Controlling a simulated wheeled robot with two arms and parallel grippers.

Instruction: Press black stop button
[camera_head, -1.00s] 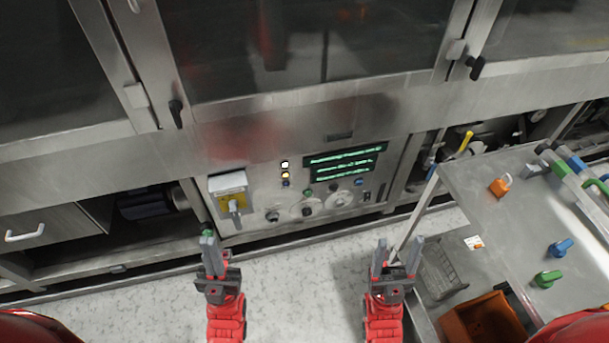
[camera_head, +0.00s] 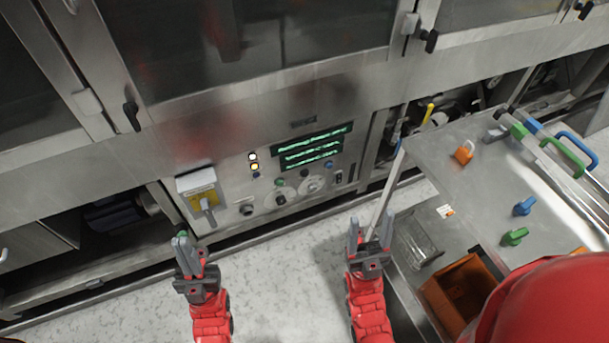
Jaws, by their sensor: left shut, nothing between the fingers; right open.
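The washer's steel control panel (camera_head: 225,185) is ahead, left of centre. It carries a black button (camera_head: 304,173) under the green-lit display (camera_head: 312,148), between a green button (camera_head: 279,182) and a blue one (camera_head: 328,164). A second dark control (camera_head: 281,199) sits lower down. The labels are too small to read, so I cannot tell for sure which one is the stop button. My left gripper (camera_head: 184,248) is shut and empty, below the panel's left end in the picture. My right gripper (camera_head: 371,238) is open and empty, below and right of the panel. Neither appears to touch the panel.
A grey box with a yellow plate and handle (camera_head: 203,197) is on the panel's left side. A steel cart (camera_head: 470,195) with coloured handles, an orange bin (camera_head: 463,292) and a wire basket (camera_head: 418,248) stands at right. Pale floor (camera_head: 280,270) is clear between my grippers.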

